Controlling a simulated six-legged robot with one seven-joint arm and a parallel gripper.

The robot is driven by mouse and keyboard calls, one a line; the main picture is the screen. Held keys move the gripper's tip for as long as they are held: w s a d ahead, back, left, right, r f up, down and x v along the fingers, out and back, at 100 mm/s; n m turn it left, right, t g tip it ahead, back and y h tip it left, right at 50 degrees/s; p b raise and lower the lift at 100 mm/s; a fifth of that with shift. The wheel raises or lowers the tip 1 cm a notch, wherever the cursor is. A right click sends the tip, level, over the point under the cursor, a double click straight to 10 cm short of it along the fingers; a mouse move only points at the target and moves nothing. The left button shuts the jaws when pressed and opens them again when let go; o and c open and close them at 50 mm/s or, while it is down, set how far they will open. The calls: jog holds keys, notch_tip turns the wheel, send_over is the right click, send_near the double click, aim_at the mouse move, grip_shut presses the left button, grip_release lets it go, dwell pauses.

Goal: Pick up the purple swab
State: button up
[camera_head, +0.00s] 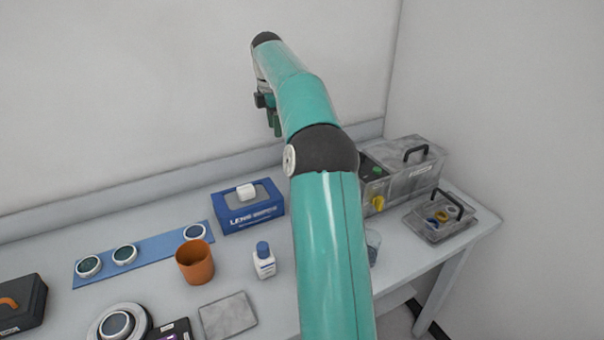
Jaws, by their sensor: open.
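I cannot make out a purple swab in the head view. An orange cup (195,262) stands upright on the table, and I see nothing sticking out above its rim. My gripper (274,126) is small in the picture, at the end of my raised teal arm. It points down, high above the back of the table, with nothing visible in it. It is open and well apart from everything on the table. My arm hides part of the table right of centre.
On the table (130,292) are a blue lens box (248,214), a white bottle (264,263), a blue strip (155,253) with round optics, a grey plate (228,316) and a black case (20,306). A grey machine (405,172) and a clear lidded box (437,226) stand right.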

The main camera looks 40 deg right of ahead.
jog(key=s+d+f+n, duration=0.1)
jog(key=s+d+f, duration=0.3)
jog(key=d, duration=0.5)
jog(key=shift+y, duration=0.4)
jog(key=f, duration=0.3)
jog(key=w+f, duration=0.1)
jog(key=f, duration=0.5)
jog(key=shift+w+a, duration=0.2)
jog(key=shift+w, duration=0.05)
jog(key=shift+s+d+f, duration=0.1)
jog(key=shift+f, duration=1.25)
jog(key=shift+d+f, duration=0.1)
jog(key=shift+f, duration=1.25)
grip_shut()
